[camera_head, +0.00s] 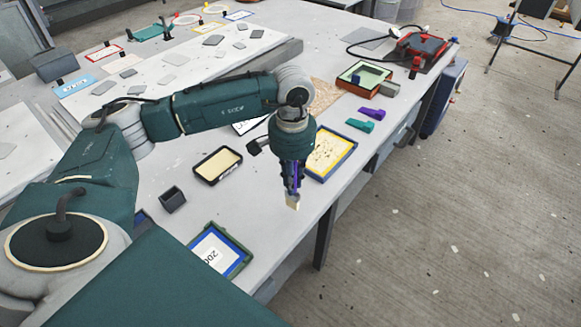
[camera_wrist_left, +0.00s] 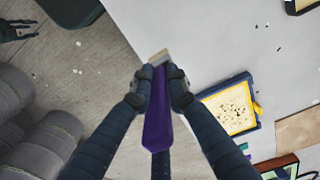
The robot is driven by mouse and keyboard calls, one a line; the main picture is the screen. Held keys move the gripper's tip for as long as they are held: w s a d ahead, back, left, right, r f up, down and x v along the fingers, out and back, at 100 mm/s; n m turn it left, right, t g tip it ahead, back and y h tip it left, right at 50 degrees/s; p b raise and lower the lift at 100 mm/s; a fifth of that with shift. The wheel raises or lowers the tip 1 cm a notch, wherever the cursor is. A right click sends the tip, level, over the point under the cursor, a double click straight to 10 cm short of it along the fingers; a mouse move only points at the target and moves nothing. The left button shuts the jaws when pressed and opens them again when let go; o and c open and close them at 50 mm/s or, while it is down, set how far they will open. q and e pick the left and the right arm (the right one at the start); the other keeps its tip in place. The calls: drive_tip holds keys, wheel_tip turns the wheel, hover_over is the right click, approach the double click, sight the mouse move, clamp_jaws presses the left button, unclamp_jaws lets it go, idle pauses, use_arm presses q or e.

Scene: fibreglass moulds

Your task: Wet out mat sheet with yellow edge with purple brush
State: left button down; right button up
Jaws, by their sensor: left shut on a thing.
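My left gripper (camera_head: 293,182) is shut on the purple brush (camera_wrist_left: 157,115) and holds it near the table's front edge. The brush's pale bristles (camera_head: 292,201) point down in the head view and also show in the left wrist view (camera_wrist_left: 159,57). The mat sheet with yellow edge (camera_head: 328,153) lies in a blue tray, just behind and right of the brush, apart from the bristles. A dark jointed shape (camera_wrist_left: 18,30), likely my right gripper, is cut off at that view's left edge.
A green tray with a blue-edged sheet (camera_head: 218,250) lies nearer the front edge. A black tray (camera_head: 218,165) and a small dark cup (camera_head: 173,199) stand to the left. A red-and-green tray (camera_head: 364,78) is farther back.

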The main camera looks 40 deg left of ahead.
use_arm(q)
drive_tip(key=s+d+f, duration=0.3)
drive_tip(key=s+d, duration=0.2)
drive_tip(key=s, duration=0.3)
drive_tip(key=s+d+f, duration=0.3)
drive_tip(key=s+d, duration=0.3)
drive_tip(key=s, duration=0.1)
drive_tip(key=shift+s+d+f+n, duration=0.15)
drive_tip(key=shift+s+f+n, duration=0.1)
drive_tip(key=shift+s+n, duration=0.15)
